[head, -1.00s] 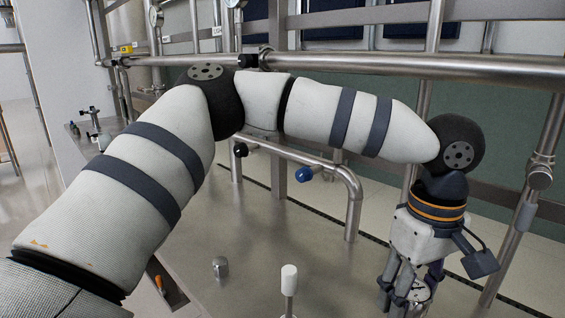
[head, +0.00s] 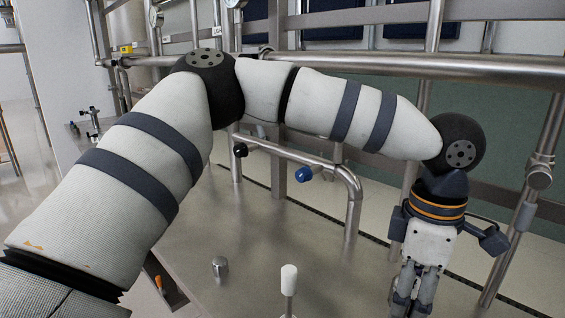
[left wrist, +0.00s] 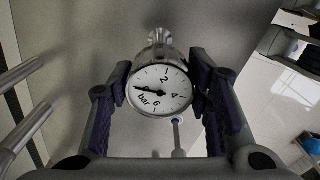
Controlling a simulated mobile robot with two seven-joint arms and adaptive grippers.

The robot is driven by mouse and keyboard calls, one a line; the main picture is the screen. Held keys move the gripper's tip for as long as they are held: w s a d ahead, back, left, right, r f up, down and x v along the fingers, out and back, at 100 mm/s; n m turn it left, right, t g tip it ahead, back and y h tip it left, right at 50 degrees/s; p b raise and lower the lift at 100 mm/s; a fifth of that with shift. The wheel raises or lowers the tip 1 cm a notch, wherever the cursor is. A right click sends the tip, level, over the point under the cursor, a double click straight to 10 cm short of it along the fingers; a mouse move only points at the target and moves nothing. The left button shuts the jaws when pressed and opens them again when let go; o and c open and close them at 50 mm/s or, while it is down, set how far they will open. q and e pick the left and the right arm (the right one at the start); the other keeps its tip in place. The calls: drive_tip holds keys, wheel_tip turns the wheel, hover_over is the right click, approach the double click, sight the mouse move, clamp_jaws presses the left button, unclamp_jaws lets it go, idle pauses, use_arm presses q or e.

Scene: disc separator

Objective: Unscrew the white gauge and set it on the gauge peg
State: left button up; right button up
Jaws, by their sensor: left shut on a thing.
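The white gauge (left wrist: 160,90) shows in the left wrist view, its round dial with black numbers and "bar" facing the camera. My left gripper (head: 412,304) points down at the lower right of the head view. In the left wrist view its two fingers (left wrist: 160,78) are shut on the gauge from both sides. A metal fitting (left wrist: 159,37) shows beyond the gauge; I cannot tell whether the gauge is still joined to it. In the head view the fingers hide the gauge. A white-topped post (head: 289,281) stands on the steel surface; I cannot tell if it is the gauge peg. My right gripper is not in view.
A small metal knob (head: 219,267) stands left of the post on the steel tabletop (head: 255,215). A long horizontal pipe (head: 360,66) crosses the back.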

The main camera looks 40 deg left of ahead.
use_arm(q)
drive_tip(key=shift+f+n, duration=0.1)
drive_tip(key=shift+n, duration=0.4)
drive_tip(key=n, duration=0.3)
drive_tip(key=shift+n, duration=1.7)
